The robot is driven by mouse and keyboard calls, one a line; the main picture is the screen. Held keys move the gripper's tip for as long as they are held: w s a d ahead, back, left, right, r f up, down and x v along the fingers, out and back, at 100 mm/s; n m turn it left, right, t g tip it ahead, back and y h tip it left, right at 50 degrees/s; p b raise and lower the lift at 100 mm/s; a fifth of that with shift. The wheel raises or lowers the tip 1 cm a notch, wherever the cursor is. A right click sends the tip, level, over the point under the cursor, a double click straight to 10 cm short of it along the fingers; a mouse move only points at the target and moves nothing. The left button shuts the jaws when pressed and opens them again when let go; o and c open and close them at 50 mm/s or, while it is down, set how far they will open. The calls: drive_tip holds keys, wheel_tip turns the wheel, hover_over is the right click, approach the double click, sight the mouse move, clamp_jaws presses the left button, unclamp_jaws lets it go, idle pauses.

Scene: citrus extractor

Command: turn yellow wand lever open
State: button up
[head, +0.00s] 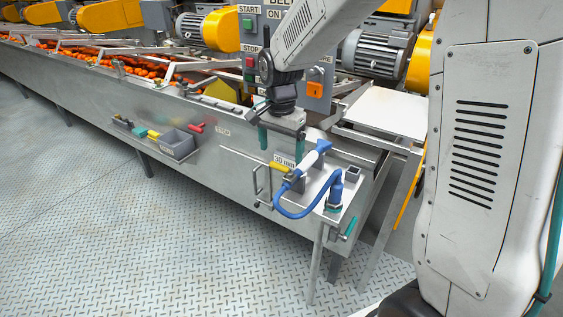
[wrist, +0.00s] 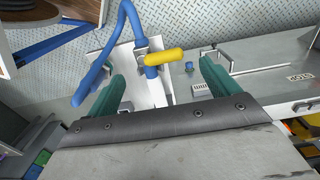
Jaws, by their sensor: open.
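The yellow wand lever (head: 280,168) sits on the blue-and-white wand (head: 315,156), which rests on a small metal shelf at the machine's front. In the wrist view the yellow lever (wrist: 165,56) lies nearly crosswise on the blue wand body, tilted slightly. My gripper (head: 281,142) is open and empty, above and behind the lever in the head view. In the wrist view its two teal fingers (wrist: 165,78) stand on either side of the lever's column, with a gap to it on both sides. I cannot tell the exact height between fingertips and lever.
A blue hose (head: 285,213) loops from the wand to a fitting on the shelf's front. A teal-handled valve (head: 350,228) is below it. A metal handle (head: 262,187) juts out left of the shelf. A grey bin (head: 180,146) hangs farther left. The patterned floor in front is clear.

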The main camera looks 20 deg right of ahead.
sight(281, 168)
wheel_tip(281, 168, down, 5)
drive_tip(key=shift+f, duration=0.1)
idle(0.3)
drive_tip(key=c, duration=1)
